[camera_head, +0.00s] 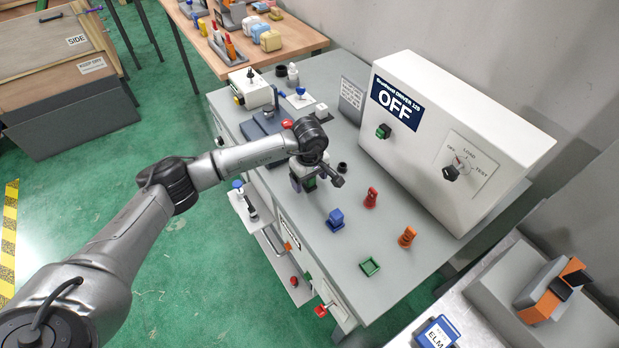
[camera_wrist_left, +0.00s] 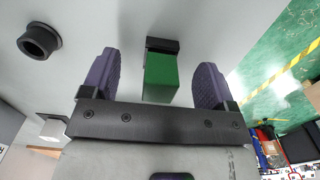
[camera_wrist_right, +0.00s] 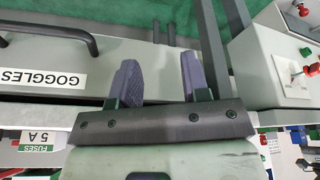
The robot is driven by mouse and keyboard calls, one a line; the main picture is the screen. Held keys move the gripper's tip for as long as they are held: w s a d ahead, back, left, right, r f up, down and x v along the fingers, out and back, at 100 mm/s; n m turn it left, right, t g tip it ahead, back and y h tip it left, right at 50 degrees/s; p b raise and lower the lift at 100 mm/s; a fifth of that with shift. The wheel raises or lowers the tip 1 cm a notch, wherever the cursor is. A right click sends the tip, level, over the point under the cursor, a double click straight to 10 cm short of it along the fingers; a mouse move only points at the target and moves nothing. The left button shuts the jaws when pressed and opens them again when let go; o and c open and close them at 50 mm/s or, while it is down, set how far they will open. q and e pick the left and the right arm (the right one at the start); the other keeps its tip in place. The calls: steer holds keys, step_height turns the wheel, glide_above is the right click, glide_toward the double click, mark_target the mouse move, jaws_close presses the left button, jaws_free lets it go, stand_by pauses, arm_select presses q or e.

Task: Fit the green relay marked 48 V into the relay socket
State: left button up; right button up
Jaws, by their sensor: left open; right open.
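A green relay block (camera_wrist_left: 160,78) with a dark part at its far end stands on the grey bench top. In the left wrist view it lies between the purple fingers of my left gripper (camera_wrist_left: 152,82), which is open. In the head view this relay (camera_head: 310,183) is mostly hidden under my left gripper (camera_head: 304,182). I cannot read a voltage mark on it. A blue relay-like block (camera_head: 336,220) stands nearby on the bench. My right gripper (camera_wrist_right: 157,80) is open and empty.
A white machine (camera_head: 455,125) reading OFF stands behind, with a green and black fitting (camera_head: 383,131) and a dial (camera_head: 451,172). A drawer labelled GOGGLES (camera_wrist_right: 45,78) is near my right gripper.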

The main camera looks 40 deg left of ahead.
arm_select(q)
steer(key=shift+r, duration=0.2)
steer(key=shift+r, duration=0.2)
steer(key=shift+r+p, duration=1.15)
steer(key=shift+r, duration=0.4)
steer(key=shift+r+p, duration=0.6)
steer(key=shift+r, duration=0.5)
